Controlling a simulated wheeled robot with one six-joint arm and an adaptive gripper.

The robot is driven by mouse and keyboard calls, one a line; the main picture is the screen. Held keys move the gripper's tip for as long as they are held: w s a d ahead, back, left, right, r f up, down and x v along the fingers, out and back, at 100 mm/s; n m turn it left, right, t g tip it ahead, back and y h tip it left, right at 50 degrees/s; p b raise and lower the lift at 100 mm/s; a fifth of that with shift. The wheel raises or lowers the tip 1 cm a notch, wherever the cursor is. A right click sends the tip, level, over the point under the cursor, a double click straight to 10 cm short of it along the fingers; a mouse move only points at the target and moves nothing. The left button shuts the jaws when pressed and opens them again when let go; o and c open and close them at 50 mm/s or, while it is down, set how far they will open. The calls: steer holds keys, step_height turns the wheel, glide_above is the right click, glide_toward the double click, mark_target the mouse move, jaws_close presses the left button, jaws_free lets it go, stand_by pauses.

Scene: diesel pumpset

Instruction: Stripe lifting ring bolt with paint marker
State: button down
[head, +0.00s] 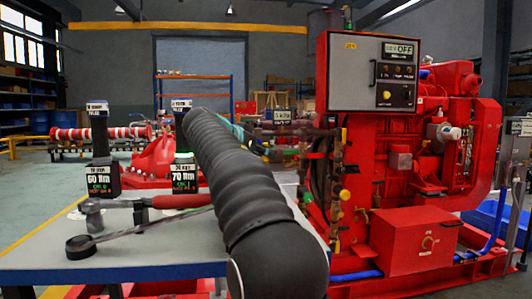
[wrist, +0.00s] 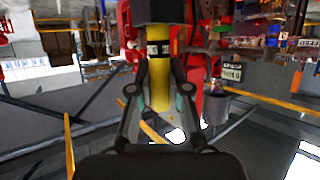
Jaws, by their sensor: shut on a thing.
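In the wrist view my gripper (wrist: 160,92) is shut on a yellow cylinder with a black lettered band, which looks like the paint marker (wrist: 159,75). The marker points away from my palm, and a dark block (wrist: 160,11) at the top covers its far end. In the head view my dark ribbed arm (head: 245,185) reaches forward and hides my gripper and the marker. I cannot make out the lifting ring bolt in either view. The red diesel pumpset (head: 365,155) stands right of my arm.
A grey bench (head: 150,245) at the front left holds a red-handled tool (head: 180,201), a ratchet-like tool (head: 80,247) and labelled torque displays (head: 184,178). A control box reading OFF (head: 397,72) tops the pumpset. Valves and pipes (head: 338,190) stand close right of my arm.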

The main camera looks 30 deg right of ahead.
steer(key=shift+f, duration=0.15)
steer(key=c, duration=1)
jaws_free()
steer(key=shift+c, duration=0.2)
steer(key=v, duration=1.2)
steer(key=shift+s, duration=0.1)
